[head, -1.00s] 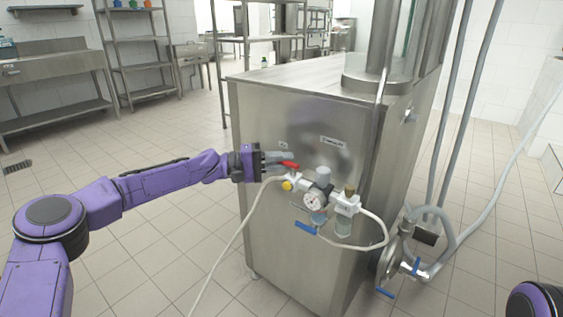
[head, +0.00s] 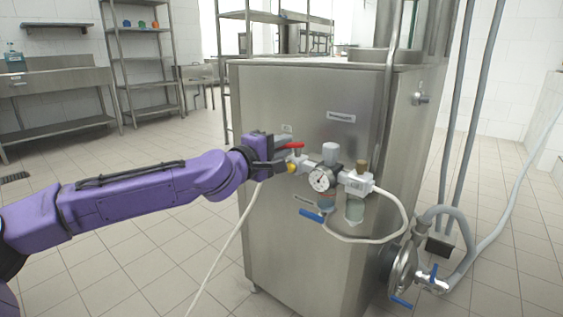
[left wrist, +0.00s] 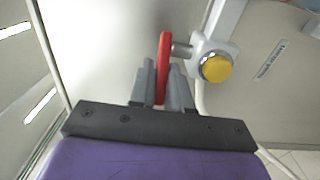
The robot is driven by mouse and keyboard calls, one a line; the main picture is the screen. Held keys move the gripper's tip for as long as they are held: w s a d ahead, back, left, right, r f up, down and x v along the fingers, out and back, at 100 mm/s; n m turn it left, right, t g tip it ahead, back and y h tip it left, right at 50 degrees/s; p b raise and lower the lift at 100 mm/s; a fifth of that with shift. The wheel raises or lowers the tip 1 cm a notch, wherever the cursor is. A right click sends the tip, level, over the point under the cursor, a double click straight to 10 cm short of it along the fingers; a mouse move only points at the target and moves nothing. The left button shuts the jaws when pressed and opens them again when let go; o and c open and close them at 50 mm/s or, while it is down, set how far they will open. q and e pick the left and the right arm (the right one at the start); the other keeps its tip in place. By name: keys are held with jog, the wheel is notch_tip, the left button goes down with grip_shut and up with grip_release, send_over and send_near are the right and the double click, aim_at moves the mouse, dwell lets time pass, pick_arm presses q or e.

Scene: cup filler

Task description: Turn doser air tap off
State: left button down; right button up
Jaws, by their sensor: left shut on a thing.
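The doser air tap has a red lever handle (head: 294,145) on the front of the steel machine. A white valve body with a yellow knob (head: 291,168) sits beside it. My left gripper (head: 280,152) is at the tap. In the left wrist view, the red lever (left wrist: 164,60) runs between the two grey fingers of my left gripper (left wrist: 162,85), which are shut on its end. The lever joins the valve by a short metal stem, and the yellow knob (left wrist: 216,68) is to its right. My right gripper is not in view.
A pressure gauge (head: 321,180) and filter bowls sit just right of the tap, with a blue-handled valve (head: 312,215) below. A pale hose (head: 235,235) hangs from the tap. The steel cabinet (head: 290,100) stands close behind; the tiled floor at left is clear.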

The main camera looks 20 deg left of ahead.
pick_arm(q)
jog(key=n+y, duration=0.1)
jog(key=y, duration=0.1)
jog(key=shift+s+d+f+n+t+y+b, duration=0.1)
jog(key=shift+s+d+n+t+y+b, duration=0.2)
jog(key=shift+s+d+n+y, duration=0.1)
jog(key=shift+n+y, duration=0.5)
jog(key=shift+y, duration=0.3)
jog(key=shift+s+d+n+y, duration=0.15)
jog(key=shift+n+y, duration=0.25)
jog(key=shift+y, duration=0.2)
jog(key=n+y, duration=0.1)
jog(key=y+p, duration=0.1)
jog(key=shift+s+d+r+n+y, duration=0.15)
jog(key=shift+r+n+y, duration=0.1)
jog(key=shift+n+y, duration=0.15)
jog(key=shift+s+d+n+g+y+p, duration=0.1)
jog(key=shift+d+n+g+y+p, duration=0.1)
jog(key=shift+n+y+p, duration=0.55)
jog(key=shift+s+d+n+g+y+p, duration=0.1)
jog(key=shift+n+g+y+p, duration=0.25)
jog(key=shift+y, duration=0.7)
jog(key=shift+s+d+n+g+y+p, duration=0.1)
jog(key=shift+n+y+p, duration=0.4)
jog(key=shift+n+y, duration=0.3)
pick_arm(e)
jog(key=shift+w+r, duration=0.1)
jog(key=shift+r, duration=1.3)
pick_arm(q)
jog(key=shift+f, duration=0.1)
